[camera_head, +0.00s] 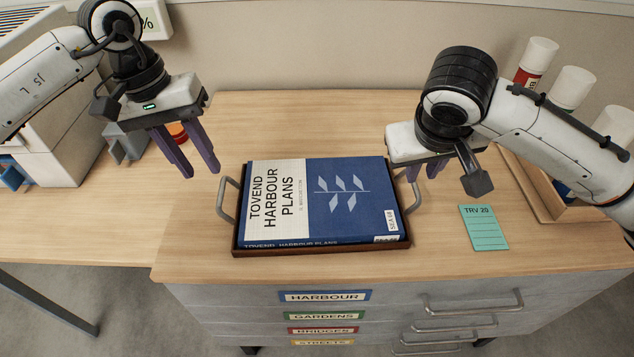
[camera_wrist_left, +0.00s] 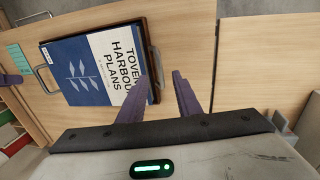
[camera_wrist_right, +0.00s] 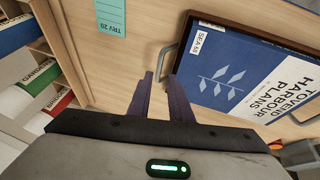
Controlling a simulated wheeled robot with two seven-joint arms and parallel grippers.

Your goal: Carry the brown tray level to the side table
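The brown tray (camera_head: 322,249) rests flat on the wooden top of a drawer cabinet, with a grey handle at each side. A large blue and white book, "Tovend Harbour Plans" (camera_head: 345,195), lies in it and fills most of it. My left gripper (camera_head: 203,174) is open and empty, above and left of the tray's left handle (camera_head: 227,200). My right gripper (camera_head: 420,174) is close to the right handle (camera_head: 413,190); its fingers are partly hidden by its own wrist in the head view.
A teal card "TRV 20" (camera_head: 484,227) lies right of the tray. A wooden holder with rolled tubes (camera_head: 536,62) stands at the right. A lower wooden surface (camera_head: 80,225) adjoins at left, with a white box (camera_head: 45,150) and a small red-lidded item (camera_head: 178,133).

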